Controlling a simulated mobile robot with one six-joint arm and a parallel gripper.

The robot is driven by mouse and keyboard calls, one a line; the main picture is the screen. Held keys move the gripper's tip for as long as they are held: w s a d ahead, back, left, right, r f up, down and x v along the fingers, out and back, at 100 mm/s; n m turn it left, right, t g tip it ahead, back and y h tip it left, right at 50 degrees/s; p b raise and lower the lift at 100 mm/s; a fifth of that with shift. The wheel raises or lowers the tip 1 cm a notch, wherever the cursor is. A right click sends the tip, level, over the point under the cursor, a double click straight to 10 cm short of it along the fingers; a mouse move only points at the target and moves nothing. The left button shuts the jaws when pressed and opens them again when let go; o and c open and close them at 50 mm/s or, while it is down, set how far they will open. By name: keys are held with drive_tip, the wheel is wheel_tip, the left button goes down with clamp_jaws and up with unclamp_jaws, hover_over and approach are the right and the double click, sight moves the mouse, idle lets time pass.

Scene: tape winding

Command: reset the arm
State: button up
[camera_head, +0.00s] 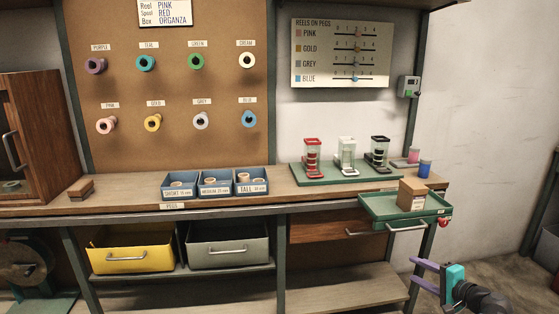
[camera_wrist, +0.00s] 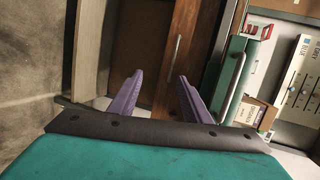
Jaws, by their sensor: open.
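My gripper (camera_head: 425,274) is at the lower right in the head view, in front of the workbench and below the green tray. Its two purple fingers are apart with nothing between them. In the wrist view my gripper (camera_wrist: 160,95) also shows open and empty, its fingers reaching toward brown wood and a dark gap. The rest of my arm is mostly out of the picture.
The green tray (camera_head: 374,208) sticks out at the bench's right end, with a cardboard box (camera_head: 412,194) on it. A red knob (camera_head: 443,221) is at its corner. The bench top (camera_head: 130,197) has peg bins (camera_head: 215,190) and a green stand (camera_head: 300,171). Floor at right looks clear.

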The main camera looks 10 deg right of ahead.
drive_tip(key=s+a+f+n+g+y+p, duration=0.1)
drive_tip(key=a+f+n+g+p, duration=0.15)
drive_tip(key=a+f, duration=0.55)
drive_tip(key=s+a+f+n+g+y+p, duration=0.1)
drive_tip(key=a+f+n+g+p, duration=0.25)
drive_tip(key=a, duration=0.85)
drive_tip(key=s+a+f+n+g+y+p, duration=0.1)
drive_tip(key=a+f+g+p, duration=0.25)
drive_tip(key=a+f, duration=0.55)
drive_tip(key=s+a+f+n+g+p, duration=0.35)
drive_tip(key=s+a+g, duration=0.25)
drive_tip(key=s+a, duration=0.4)
drive_tip(key=s+a+f+n+g+h+p, duration=0.1)
drive_tip(key=s+n+g+h+p, duration=0.1)
drive_tip(key=s, duration=0.6)
drive_tip(key=s+a+f+n+g+h+p, duration=0.1)
drive_tip(key=s+a+n+g+h+p, duration=0.1)
drive_tip(key=s, duration=0.5)
drive_tip(key=shift+s+a+n+h+p, duration=0.15)
drive_tip(key=shift+s+n+h+p, duration=0.2)
drive_tip(key=shift+n+h+p, duration=0.6)
